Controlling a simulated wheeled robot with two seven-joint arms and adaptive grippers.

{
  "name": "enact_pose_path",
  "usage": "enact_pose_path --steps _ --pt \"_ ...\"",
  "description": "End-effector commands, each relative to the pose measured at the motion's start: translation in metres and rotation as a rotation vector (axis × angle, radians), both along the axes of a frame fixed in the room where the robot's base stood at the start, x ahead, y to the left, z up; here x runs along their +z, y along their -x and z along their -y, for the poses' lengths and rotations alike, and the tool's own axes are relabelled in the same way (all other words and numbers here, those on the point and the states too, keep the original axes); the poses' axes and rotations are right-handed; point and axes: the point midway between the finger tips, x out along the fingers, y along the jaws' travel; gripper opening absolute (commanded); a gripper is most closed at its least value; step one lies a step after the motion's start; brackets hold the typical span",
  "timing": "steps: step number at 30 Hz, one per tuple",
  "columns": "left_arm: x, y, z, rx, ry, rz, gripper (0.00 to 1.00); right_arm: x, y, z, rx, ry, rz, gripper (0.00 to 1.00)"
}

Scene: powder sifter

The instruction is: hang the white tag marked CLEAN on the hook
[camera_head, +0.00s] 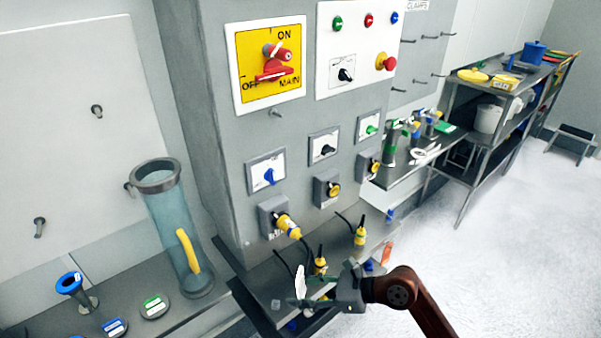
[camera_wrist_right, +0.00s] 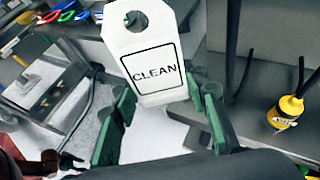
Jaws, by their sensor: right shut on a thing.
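The white tag (camera_wrist_right: 152,62), marked CLEAN, has a round hole in its top end. My right gripper (camera_wrist_right: 161,96) is shut on its lower end, with the hole end free and facing away from the fingers. In the head view the tag (camera_head: 300,281) shows as a thin white sliver at the tips of my right gripper (camera_head: 310,293), low in front of the grey cabinet. A small hook (camera_head: 275,112) sticks out of the cabinet below the yellow main switch, empty and well above the tag. My left gripper is not in view.
Yellow plugs (camera_head: 319,266) and black cables stand on the ledge close behind my right gripper. The cabinet (camera_head: 225,150) carries switches and sockets. More hooks (camera_head: 97,111) are on the left wall. A clear tube (camera_head: 168,225) stands at left.

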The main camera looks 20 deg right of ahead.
Motion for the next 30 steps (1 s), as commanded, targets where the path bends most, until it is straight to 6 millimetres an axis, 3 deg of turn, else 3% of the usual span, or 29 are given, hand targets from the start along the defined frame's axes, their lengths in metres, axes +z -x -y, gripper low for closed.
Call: enact_pose_path --steps 1,8,15,18,24,30 --pt "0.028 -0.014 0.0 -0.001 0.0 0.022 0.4 0.045 -0.009 -0.005 -0.01 0.019 0.011 0.24" --pt "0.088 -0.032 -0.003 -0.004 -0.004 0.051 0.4 0.151 -0.047 -0.011 -0.146 0.054 -0.018 0.24" --pt "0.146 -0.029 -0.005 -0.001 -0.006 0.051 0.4 0.268 -0.088 0.015 -0.379 0.078 -0.053 0.24" --pt "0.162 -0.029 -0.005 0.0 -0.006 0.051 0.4 0.305 -0.1 0.029 -0.468 0.081 -0.071 0.24" --pt "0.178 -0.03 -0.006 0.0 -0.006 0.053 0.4 0.346 -0.112 0.047 -0.575 0.08 -0.1 0.24" --pt "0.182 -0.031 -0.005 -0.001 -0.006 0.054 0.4 0.353 -0.116 0.052 -0.601 0.08 -0.11 0.24"
